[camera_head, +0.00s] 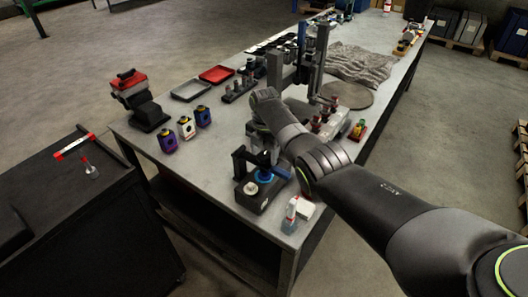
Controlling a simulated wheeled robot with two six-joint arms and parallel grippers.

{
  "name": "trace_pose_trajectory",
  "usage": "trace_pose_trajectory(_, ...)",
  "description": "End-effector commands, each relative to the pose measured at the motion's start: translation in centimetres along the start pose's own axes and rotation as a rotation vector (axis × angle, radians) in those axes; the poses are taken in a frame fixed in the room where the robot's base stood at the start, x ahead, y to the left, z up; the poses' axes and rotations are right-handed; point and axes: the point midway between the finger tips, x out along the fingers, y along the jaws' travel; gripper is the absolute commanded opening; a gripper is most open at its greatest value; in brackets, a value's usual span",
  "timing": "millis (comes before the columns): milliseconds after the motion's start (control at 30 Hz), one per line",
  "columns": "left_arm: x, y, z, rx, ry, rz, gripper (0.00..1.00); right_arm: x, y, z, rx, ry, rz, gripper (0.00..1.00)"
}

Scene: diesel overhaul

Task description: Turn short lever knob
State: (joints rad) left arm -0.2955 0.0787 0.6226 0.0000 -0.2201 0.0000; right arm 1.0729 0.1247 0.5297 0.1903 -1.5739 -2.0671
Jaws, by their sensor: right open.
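A dark test fixture (258,203) stands at the near edge of the workbench. It has a black upright bracket (239,160), a blue part (282,172) and a pale round knob (251,188) on top. I cannot tell which part is the short lever knob; it may be hidden or too small. My right arm comes in from the right and bends down over the fixture. My right gripper (262,155) is open just above and behind it, partly mixed with the fixture's dark parts; contact cannot be told. My left gripper is out of view.
On the workbench (212,178) are a red-topped vise (132,92), several small coloured canisters (186,127), a grey tray (191,91) and a red tray (216,74). A small bottle (290,217) stands right of the fixture. A dark cart (75,215) is at left.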

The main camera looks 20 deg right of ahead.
Motion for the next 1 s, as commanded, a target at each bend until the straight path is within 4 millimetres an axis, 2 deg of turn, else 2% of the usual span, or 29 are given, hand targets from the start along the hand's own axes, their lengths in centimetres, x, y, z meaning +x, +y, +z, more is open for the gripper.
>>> trace_pose_trajectory(67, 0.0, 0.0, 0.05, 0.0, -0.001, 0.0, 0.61, -0.02, 0.02, -0.02, 0.0, 0.0, 0.0, 0.62)
trace_pose_trajectory(400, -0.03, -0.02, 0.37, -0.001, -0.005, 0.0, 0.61, -0.05, 0.02, -0.02, 0.0, 0.0, 0.0, 0.17)
trace_pose_trajectory(767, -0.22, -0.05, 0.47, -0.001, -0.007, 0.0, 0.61, -0.11, 0.03, 0.0, 0.058, 0.0, 0.0, 0.17)
trace_pose_trajectory(1000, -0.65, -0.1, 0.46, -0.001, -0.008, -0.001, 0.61, -0.16, 0.04, 0.0, 0.217, 0.001, 0.0, 0.17)
